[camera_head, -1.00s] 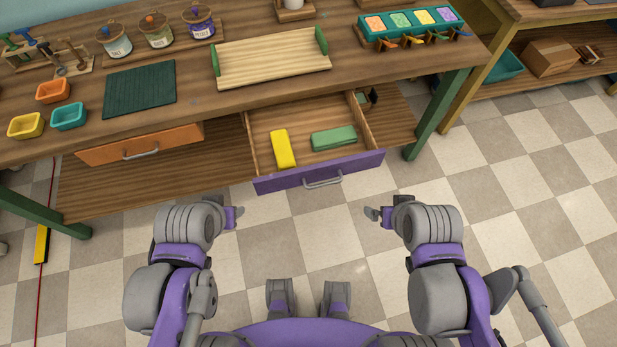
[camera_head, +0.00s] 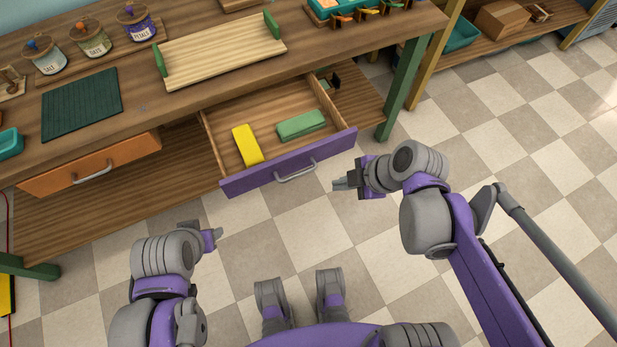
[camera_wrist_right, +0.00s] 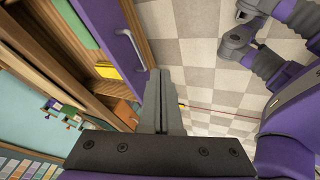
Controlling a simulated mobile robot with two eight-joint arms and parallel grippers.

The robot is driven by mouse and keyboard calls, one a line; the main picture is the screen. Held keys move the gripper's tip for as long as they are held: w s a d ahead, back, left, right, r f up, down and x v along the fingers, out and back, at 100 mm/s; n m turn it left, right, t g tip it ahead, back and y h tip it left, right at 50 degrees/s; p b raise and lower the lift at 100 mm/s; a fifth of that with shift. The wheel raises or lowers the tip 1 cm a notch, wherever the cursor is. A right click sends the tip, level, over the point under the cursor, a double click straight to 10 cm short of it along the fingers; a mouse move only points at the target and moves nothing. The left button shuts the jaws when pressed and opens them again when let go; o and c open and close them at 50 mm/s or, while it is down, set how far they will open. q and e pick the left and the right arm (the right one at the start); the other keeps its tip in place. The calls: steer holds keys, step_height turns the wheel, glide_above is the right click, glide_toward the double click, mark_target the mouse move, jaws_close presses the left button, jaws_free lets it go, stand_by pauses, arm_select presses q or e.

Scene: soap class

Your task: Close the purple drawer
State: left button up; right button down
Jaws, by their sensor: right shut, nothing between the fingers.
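The purple drawer (camera_head: 252,174) stands pulled out from under the wooden table, with a grey bar handle (camera_head: 295,172) on its front. A yellow block (camera_head: 247,145) and a green block (camera_head: 301,124) lie inside it. My right gripper (camera_head: 338,184) is shut and empty, just in front of the right end of the drawer front and apart from it. In the right wrist view its closed fingers (camera_wrist_right: 161,92) show near the purple front (camera_wrist_right: 118,28). My left gripper (camera_head: 218,233) is lower left, away from the drawer; its fingers are too small to judge.
An orange drawer (camera_head: 80,176) left of the purple one is closed. The tabletop holds a wooden tray (camera_head: 215,55), a dark green mat (camera_head: 80,104) and several jars. A green table leg (camera_head: 404,88) stands to the right. The tiled floor before the drawer is clear.

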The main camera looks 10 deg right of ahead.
steer(key=w+a+f+n+b, duration=0.2)
steer(key=w+a+f+b, duration=0.3)
steer(key=w+f, duration=0.3)
steer(key=shift+a+f+y, duration=0.3)
steer(key=shift+a+f, duration=0.15)
steer(key=shift+f, duration=0.3)
glide_above(274, 118)
steer(key=shift+p, duration=0.3)
stand_by(0.5)
steer(key=shift+a, duration=0.1)
